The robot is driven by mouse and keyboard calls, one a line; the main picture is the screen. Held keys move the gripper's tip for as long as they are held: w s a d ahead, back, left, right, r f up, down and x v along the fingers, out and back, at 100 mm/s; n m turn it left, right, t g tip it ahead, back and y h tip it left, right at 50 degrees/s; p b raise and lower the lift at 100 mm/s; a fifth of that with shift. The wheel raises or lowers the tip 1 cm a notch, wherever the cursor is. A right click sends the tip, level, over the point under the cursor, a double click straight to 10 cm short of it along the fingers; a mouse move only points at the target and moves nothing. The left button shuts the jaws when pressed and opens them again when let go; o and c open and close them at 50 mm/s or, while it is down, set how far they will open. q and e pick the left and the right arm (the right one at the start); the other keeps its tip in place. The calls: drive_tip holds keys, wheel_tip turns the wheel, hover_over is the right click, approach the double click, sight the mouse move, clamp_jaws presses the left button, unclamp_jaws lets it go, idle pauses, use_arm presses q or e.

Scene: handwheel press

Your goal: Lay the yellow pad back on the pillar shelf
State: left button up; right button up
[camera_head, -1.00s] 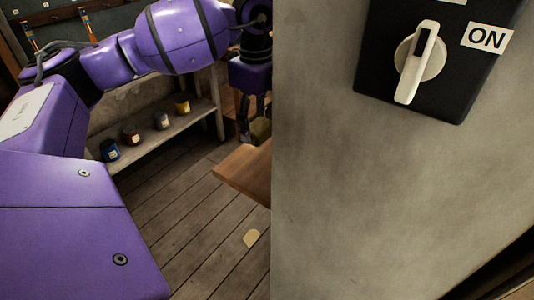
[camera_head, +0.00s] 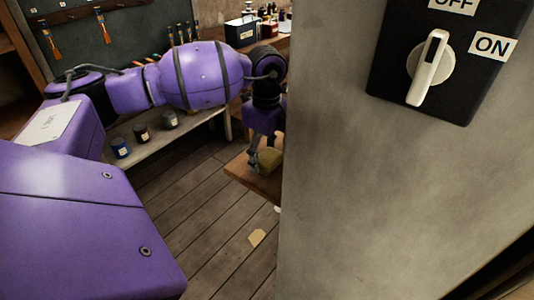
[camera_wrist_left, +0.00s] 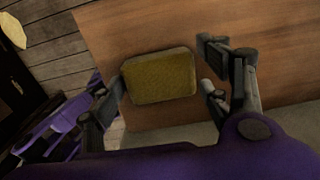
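The yellow pad (camera_wrist_left: 160,76) looks like a flat, rounded olive-yellow block in the left wrist view. It shows over the brown wooden shelf (camera_wrist_left: 265,60), against the grey pillar (camera_head: 350,180). In the head view the pad (camera_head: 268,160) is at the shelf's far part, seen beside the left fingers. My left gripper (camera_head: 261,158) points down with its fingers on either side of the pad. In the wrist view a narrow gap shows between the right finger and the pad, and the left finger is close to its edge. Firm contact with the shelf is hard to judge. My right gripper is out of view.
A switch box with a pale knob (camera_head: 430,68) is on the pillar at right. A low bench (camera_head: 150,146) with several small jars stands behind my left arm. The plank floor is open, with a pale scrap (camera_head: 257,238) on it.

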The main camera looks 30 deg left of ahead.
sight(267, 156)
use_arm(q)
drive_tip(key=shift+o, duration=0.4)
wheel_tip(267, 156, up, 12)
idle(0.4)
drive_tip(key=shift+s, duration=0.1)
